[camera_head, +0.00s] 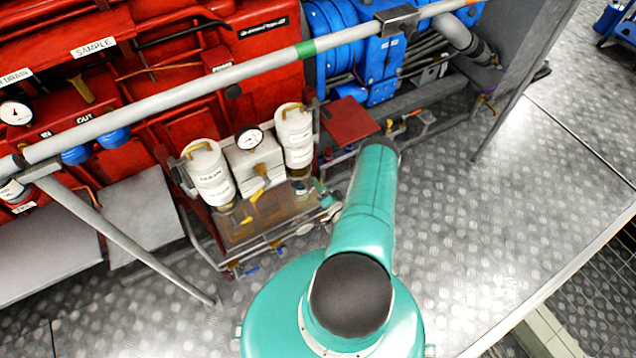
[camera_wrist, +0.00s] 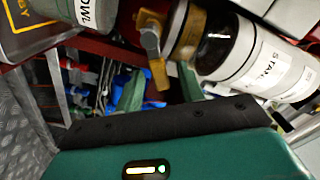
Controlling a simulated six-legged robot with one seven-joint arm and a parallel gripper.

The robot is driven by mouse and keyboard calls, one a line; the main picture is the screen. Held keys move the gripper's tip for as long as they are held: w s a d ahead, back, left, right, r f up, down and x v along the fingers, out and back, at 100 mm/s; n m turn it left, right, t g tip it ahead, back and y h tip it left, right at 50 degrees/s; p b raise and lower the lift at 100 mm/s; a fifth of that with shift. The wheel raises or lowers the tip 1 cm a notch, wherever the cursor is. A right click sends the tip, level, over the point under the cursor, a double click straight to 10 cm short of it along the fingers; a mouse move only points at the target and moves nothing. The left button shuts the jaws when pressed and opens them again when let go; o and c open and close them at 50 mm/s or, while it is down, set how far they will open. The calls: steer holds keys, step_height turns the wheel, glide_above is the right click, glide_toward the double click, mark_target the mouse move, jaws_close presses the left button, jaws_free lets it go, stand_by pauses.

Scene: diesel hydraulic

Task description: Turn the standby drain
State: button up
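In the wrist view a white canister (camera_wrist: 255,62) bears a partly visible label reading "STAN…". A brass fitting (camera_wrist: 187,35) sits at its end, with a brass drain lever (camera_wrist: 152,45) hanging from it. My gripper (camera_wrist: 160,90) shows two green fingers standing apart; the lever's lower end appears between them in the picture. I cannot tell whether either finger touches it. In the head view two white canisters (camera_head: 209,172) (camera_head: 295,138) stand beside a gauge; their labels are too small to read surely.
Another canister (camera_wrist: 80,10), with part of a label reading "OWL", is close at the wrist view's upper left. In the head view a grey handrail (camera_head: 180,97) crosses before the red machine (camera_head: 190,60). Metal floor (camera_head: 480,230) is clear at right.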

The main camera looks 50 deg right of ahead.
steer(key=shift+x, duration=0.8)
jaws_close()
